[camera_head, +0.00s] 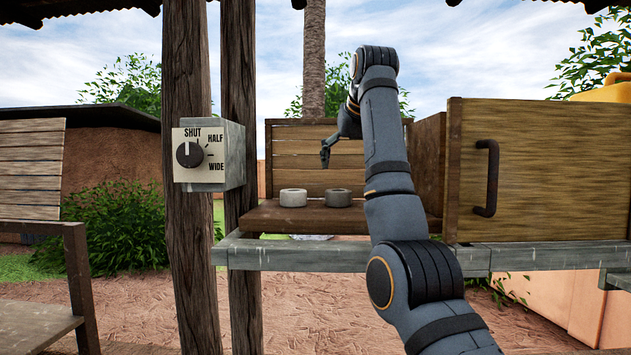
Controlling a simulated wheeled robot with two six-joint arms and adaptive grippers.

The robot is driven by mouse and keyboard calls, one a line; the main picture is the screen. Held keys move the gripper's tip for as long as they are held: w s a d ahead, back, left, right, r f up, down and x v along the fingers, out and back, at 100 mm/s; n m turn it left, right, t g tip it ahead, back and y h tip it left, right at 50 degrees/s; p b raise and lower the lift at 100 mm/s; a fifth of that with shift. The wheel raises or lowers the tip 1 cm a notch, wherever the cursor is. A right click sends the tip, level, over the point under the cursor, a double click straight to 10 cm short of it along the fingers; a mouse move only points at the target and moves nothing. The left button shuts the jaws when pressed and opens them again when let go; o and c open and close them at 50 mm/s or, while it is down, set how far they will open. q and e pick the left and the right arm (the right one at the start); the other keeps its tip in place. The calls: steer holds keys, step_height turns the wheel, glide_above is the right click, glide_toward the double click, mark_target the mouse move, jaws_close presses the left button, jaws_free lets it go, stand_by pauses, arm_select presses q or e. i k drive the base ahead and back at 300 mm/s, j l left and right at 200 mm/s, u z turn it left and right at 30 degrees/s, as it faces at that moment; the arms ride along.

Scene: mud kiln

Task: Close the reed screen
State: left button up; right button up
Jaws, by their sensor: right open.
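The reed screen appears to be the tan streaked panel (560,165) at the right, with a dark upright bar handle (487,178) near its left edge. It stands to the right of an open wooden compartment (318,162), whose inside shows. My right arm rises from the bottom right across the compartment's right part. My right gripper (325,157) is small and points down in front of the compartment's back boards, open and empty, well left of the handle and apart from it. My left gripper is not in view.
Two round pots, one pale (293,197) and one grey (338,197), sit on the compartment floor below my gripper. A dial box (207,155) marked SHUT, HALF and WIDE is on a wooden post (190,250). A grey rail (300,254) runs beneath the compartment. A bench (40,320) stands at left.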

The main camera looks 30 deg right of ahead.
mark_target(526, 170)
steer(key=k, duration=1)
